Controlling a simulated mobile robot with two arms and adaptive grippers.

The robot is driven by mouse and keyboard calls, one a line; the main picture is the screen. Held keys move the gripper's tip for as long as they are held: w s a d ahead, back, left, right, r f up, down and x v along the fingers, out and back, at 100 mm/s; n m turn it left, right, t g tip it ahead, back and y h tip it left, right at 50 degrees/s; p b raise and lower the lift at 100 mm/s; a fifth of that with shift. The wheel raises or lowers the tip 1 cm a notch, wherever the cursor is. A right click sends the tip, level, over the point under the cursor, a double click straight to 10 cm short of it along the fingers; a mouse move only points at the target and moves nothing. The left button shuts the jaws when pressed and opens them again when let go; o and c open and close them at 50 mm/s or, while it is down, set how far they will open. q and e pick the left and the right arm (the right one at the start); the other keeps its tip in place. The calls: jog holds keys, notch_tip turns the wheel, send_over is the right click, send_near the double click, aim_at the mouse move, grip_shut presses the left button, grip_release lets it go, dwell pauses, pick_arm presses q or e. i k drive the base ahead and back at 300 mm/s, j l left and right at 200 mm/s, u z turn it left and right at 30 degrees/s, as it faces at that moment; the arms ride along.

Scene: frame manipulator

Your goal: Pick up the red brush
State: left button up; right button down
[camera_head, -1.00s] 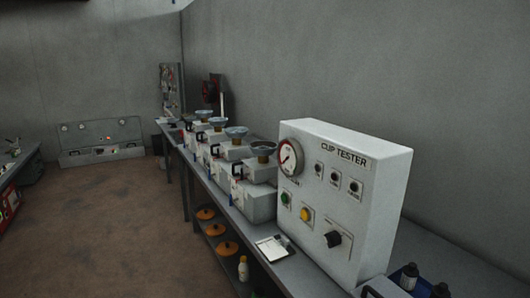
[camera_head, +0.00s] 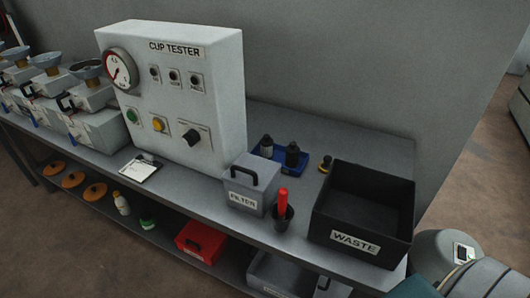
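The red brush (camera_head: 283,201) stands upright in a small dark cup (camera_head: 284,220) on the bench. Only its red handle shows; its lower end is hidden inside the cup. The cup is between the grey box labelled FILTER and the black WASTE bin. Neither of my grippers is in view. A rounded grey part at the bottom right looks like my own arm.
The WASTE bin (camera_head: 358,241) is close right of the cup, the FILTER box (camera_head: 246,188) close left. The white CUP TESTER (camera_head: 176,95) and a blue tray (camera_head: 282,163) with dark bottles stand behind. A red box (camera_head: 200,242) sits on the lower shelf.

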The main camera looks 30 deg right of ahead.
aim_at(283, 193)
jog(key=z, duration=1.05)
